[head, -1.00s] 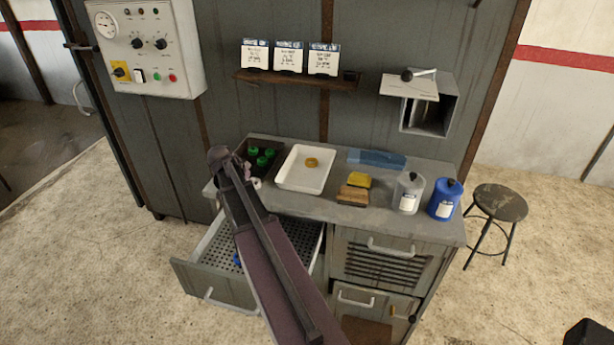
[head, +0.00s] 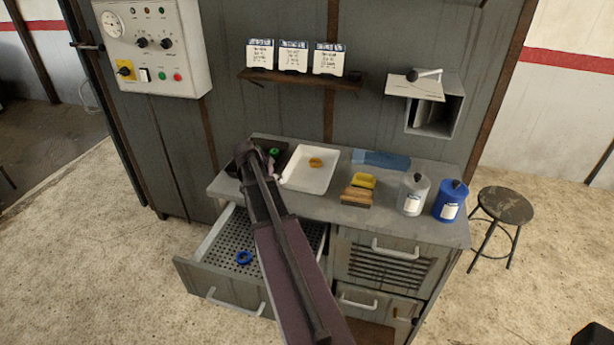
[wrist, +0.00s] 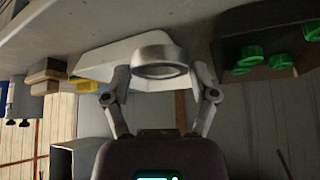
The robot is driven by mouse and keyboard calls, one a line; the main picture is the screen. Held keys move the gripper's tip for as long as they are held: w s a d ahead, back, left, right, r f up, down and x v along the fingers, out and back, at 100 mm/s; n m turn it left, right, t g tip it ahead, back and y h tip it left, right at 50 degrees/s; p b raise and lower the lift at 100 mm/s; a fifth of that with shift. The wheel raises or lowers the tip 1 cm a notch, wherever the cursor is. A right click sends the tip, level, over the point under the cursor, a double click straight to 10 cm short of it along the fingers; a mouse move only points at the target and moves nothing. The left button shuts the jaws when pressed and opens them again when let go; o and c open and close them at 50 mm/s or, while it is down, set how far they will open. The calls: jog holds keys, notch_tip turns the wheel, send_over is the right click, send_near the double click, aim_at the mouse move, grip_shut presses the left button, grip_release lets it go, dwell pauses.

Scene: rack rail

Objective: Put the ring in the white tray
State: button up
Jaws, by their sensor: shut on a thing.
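My gripper (wrist: 160,76) is shut on a grey metallic ring (wrist: 160,68), held between its two fingers in the wrist view. The white tray (head: 297,180) lies on the worktop, right of my arm in the head view. It also shows behind the held ring in the wrist view (wrist: 112,61). A small yellow-orange item (head: 316,162) lies in the tray. A blue ring (head: 244,258) lies in the open drawer. In the head view my arm hides the held ring; whether it is over the tray is unclear.
A dark bin with green caps (wrist: 248,62) stands beside the tray. A yellow sponge (head: 363,181), a wooden-backed brush (head: 356,196), a blue cloth (head: 381,159), a grey bottle (head: 413,194) and a blue bottle (head: 450,201) stand to the right. The drawer (head: 225,285) is open below.

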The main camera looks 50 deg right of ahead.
jog(key=b, duration=0.1)
send_over(309, 179)
jog(key=a, duration=0.3)
jog(key=shift+d+f, duration=0.2)
jog(key=shift+f, duration=0.35)
jog(key=shift+d+f, duration=0.1)
jog(key=shift+d, duration=0.55)
notch_tip(309, 179, down, 4)
jog(key=b, duration=0.3)
jog(key=shift+s+r+b, duration=0.1)
jog(key=shift+r+b, duration=0.15)
jog(key=shift+b, duration=0.1)
jog(key=shift+f, duration=0.15)
jog(key=o, duration=1.1)
